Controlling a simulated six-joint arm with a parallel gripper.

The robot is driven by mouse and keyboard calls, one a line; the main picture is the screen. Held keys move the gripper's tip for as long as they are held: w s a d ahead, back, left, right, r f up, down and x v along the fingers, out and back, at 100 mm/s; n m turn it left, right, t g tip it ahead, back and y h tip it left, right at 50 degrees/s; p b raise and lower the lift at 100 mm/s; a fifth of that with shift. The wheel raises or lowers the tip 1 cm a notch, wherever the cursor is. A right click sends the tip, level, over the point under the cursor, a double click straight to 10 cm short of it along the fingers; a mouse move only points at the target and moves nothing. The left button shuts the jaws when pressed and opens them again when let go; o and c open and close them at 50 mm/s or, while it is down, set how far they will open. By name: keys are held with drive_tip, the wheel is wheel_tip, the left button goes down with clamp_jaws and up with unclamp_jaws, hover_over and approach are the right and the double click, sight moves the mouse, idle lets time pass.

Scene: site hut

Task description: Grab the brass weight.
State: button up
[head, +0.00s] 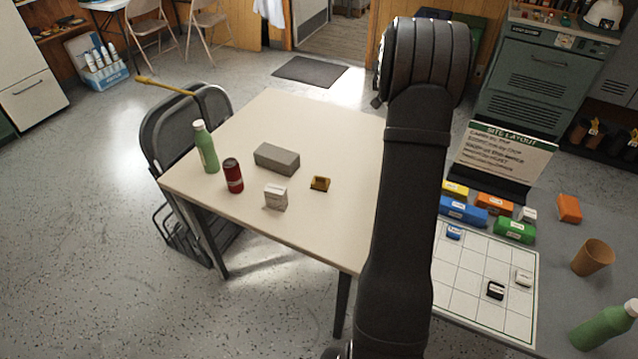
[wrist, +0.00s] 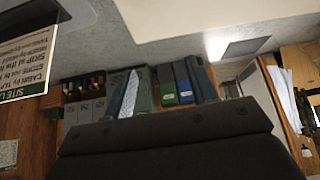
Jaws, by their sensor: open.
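A small brass-coloured block, which looks like the brass weight (head: 320,184), sits on the cream table (head: 268,109) toward its right side. It is too small to make out in detail. My dark arm rises through the head view to the right of the weight and covers the table's right edge. The wrist view shows a large dark part of my own arm across the bottom, and no weight.
Near the weight stand a grey block (head: 277,158), a white box (head: 275,197), a red can (head: 233,175) and a green bottle (head: 205,146). A folding chair (head: 165,130) is left of the table. A gridded board (head: 470,285) with small blocks lies at right.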

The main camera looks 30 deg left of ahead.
drive_tip(key=o, duration=0.3)
drive_tip(key=shift+a, duration=0.1)
drive_tip(key=m+g, duration=0.7)
drive_tip(key=m, duration=1)
hover_over(320, 177)
wheel_tip(320, 177, down, 8)
drive_tip(key=r, duration=0.1)
drive_tip(key=f, duration=1.2)
drive_tip(key=shift+a, duration=0.2)
drive_tip(key=shift+w+d+f, duration=0.1)
drive_tip(key=shift+d+f, duration=0.05)
drive_tip(key=shift+f, duration=1.25)
drive_tip(key=shift+d+f, duration=0.1)
drive_tip(key=shift+f, duration=1.25)
drive_tip(key=c, duration=1.3)
